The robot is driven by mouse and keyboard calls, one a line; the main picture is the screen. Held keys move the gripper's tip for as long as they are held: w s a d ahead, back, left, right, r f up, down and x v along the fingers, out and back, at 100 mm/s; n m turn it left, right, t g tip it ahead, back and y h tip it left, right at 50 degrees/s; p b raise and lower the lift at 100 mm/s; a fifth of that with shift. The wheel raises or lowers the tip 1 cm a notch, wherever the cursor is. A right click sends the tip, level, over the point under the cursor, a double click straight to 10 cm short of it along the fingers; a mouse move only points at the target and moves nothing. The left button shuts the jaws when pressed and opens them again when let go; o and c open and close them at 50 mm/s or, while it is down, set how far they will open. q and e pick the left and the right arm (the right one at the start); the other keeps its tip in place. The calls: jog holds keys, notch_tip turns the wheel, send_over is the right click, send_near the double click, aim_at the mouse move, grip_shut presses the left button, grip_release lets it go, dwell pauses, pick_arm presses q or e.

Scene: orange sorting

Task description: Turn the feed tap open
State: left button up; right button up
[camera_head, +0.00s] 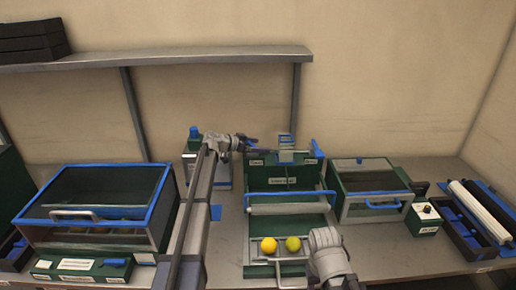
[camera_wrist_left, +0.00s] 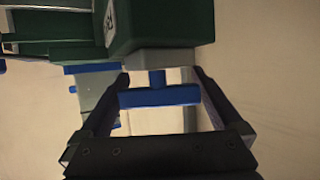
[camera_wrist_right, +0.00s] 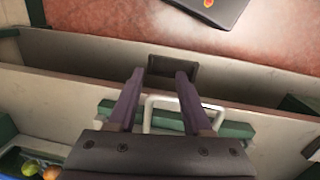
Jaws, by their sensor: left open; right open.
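The feed tap's blue T-shaped handle (camera_wrist_left: 158,96) shows in the left wrist view, on a short blue stem below a green housing (camera_wrist_left: 160,25). My left gripper (camera_wrist_left: 160,77) is open, with one finger at each end of the handle's crossbar; I cannot tell whether they touch it. In the head view my left gripper (camera_head: 258,146) reaches in at the back left of the green machine (camera_head: 290,180). My right gripper (camera_wrist_right: 155,72) is open and empty, over the front edge near a white bar handle (camera_wrist_right: 180,103).
A yellow and an orange fruit (camera_head: 269,245) lie in the machine's front tray. A glass-lidded case (camera_head: 95,205) stands left, and a smaller case (camera_head: 372,188) stands right. A small box with a knob (camera_head: 425,218) and a roller unit (camera_head: 480,210) are further right. A shelf (camera_head: 180,58) runs behind.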

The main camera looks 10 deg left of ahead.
pick_arm(q)
jog(key=c, duration=1.1)
jog(key=shift+o, duration=0.2)
jog(key=shift+n+y, duration=0.3)
jog(key=shift+a+n+t+y, duration=0.15)
jog(key=shift+n+t+y, duration=0.65)
jog(key=shift+n+y, duration=0.15)
jog(key=n+y, duration=0.1)
jog(key=n+t+y, duration=0.1)
jog(key=y, duration=0.1)
jog(key=a+n+t+y, duration=0.1)
jog(key=n, duration=0.1)
jog(key=shift+w, duration=0.25)
jog(key=shift+w+a+n+y, duration=0.1)
jog(key=shift+a+n+y, duration=0.1)
jog(key=shift+n+y, duration=0.65)
jog(key=shift+a+n+y, duration=0.15)
jog(key=shift+n+y, duration=0.45)
jog(key=shift+y, duration=0.4)
jog(key=shift+a+n+y, duration=0.2)
jog(key=shift+n+y, duration=0.7)
jog(key=shift+y, duration=0.1)
jog(key=shift+a+n+g+y, duration=0.15)
jog(key=shift+n+g+y, duration=0.15)
jog(key=shift+n+y, duration=0.25)
